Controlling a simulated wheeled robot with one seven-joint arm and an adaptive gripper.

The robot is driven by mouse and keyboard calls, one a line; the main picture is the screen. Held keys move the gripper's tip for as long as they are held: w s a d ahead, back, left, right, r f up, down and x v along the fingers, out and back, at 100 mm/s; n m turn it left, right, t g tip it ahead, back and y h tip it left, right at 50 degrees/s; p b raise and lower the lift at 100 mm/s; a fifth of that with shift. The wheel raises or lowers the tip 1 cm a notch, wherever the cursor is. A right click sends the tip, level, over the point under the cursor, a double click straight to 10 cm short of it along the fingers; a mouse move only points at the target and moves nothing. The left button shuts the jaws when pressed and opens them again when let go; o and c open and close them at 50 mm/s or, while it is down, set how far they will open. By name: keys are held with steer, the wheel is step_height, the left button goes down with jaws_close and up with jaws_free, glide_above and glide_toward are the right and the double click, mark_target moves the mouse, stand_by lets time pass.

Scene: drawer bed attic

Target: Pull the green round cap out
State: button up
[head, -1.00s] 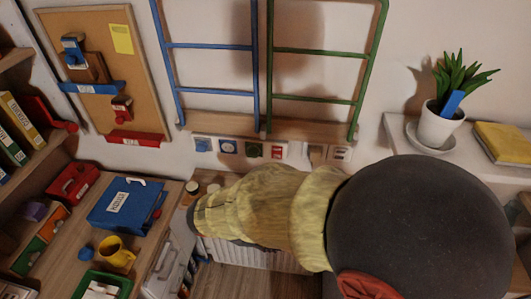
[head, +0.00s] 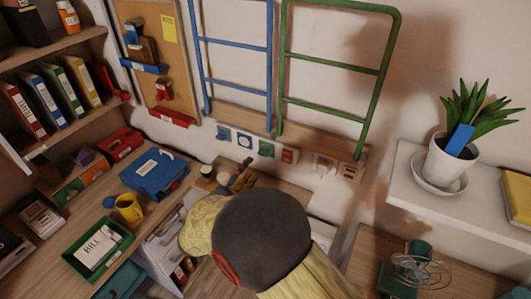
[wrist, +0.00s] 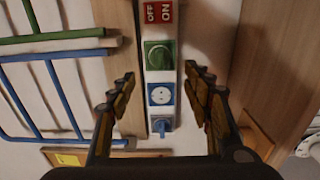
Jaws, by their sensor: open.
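The green round cap (wrist: 159,54) sits on a wall strip in the wrist view, between a red OFF/ON switch (wrist: 158,12) and a blue round socket (wrist: 160,95). It also shows on the strip in the head view (head: 266,148). My gripper (wrist: 159,76) is open and empty, with one finger on each side of the strip in the picture. The cap appears between and just past the fingertips; I see no contact. How far away the cap is cannot be told. My arm hides much of the area below the strip in the head view.
A blue switch (wrist: 161,125) is at the strip's near end in the wrist view. Blue (head: 236,60) and green (head: 335,65) rails hang above the strip. A potted plant (head: 449,160) stands on the right shelf. A blue case (head: 155,172) and yellow mug (head: 129,208) are at left.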

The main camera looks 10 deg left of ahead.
mark_target(262, 154)
steer(key=shift+w+d, duration=0.1)
steer(key=shift+d, duration=0.05)
steer(key=x, duration=0.6)
steer(key=shift+w+d+f, duration=0.1)
steer(key=shift+w+d, duration=0.05)
steer(key=shift+w, duration=0.15)
steer(key=shift+b+x, duration=0.5)
steer(key=shift+x, duration=0.55)
steer(key=shift+b, duration=0.8)
stand_by(0.3)
steer(key=shift+c, duration=1.2)
jaws_close()
steer(key=shift+r, duration=0.2)
